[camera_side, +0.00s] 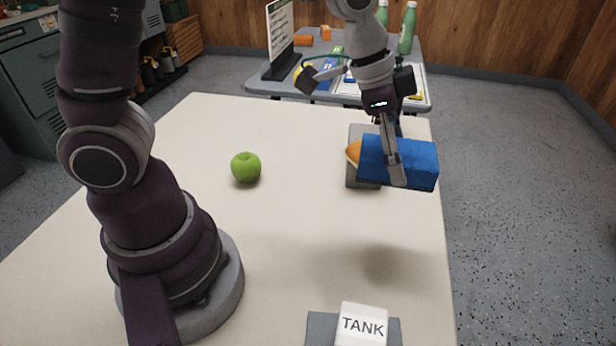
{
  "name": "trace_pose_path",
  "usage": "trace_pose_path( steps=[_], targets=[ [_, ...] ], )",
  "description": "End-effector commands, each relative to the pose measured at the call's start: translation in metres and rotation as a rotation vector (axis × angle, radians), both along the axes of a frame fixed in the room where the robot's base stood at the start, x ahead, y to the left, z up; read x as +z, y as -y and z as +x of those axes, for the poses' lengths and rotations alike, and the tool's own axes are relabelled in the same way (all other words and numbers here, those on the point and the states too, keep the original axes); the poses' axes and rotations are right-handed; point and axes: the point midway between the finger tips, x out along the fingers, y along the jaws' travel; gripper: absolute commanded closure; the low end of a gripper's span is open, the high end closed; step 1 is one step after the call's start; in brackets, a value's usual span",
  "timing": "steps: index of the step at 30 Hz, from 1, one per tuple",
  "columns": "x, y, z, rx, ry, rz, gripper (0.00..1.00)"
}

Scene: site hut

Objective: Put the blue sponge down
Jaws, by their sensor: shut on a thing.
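The blue sponge (417,165) is a bright blue block near the right edge of the pale table (290,230). My gripper (395,178) is shut on it, with a finger across its near face. The sponge looks held above the table, with a soft shadow on the tabletop below and nearer the camera. A grey pad (362,133) lies behind it, and an orange-brown rounded thing (353,152) shows at the sponge's left end, partly hidden by it.
A green apple (246,167) stands left of the sponge. A white block marked TANK (362,325) sits on another grey pad (322,328) at the front. The table between them is clear. Behind is a second table (262,88) with a screen, bottles and other items.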

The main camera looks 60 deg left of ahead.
Motion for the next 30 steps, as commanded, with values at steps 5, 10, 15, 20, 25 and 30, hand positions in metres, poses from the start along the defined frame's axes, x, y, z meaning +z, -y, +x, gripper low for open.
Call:
trace_pose_path(
  steps=[5,10,15,20,25,30],
  targets=[
    [-0.031,0.002,-0.003,-0.01,-0.007,0.001,0.58],
    [-0.06,0.002,-0.002,-0.008,-0.006,0.001,0.58],
    [-0.085,0.001,-0.002,-0.007,-0.008,0.002,0.58],
    [-0.114,0.001,-0.002,-0.007,-0.006,0.003,0.58],
    [-0.146,0.001,-0.002,-0.007,-0.005,0.003,0.58],
    [-0.153,0.002,-0.001,-0.006,0.001,0.0,0.58]
  ],
)
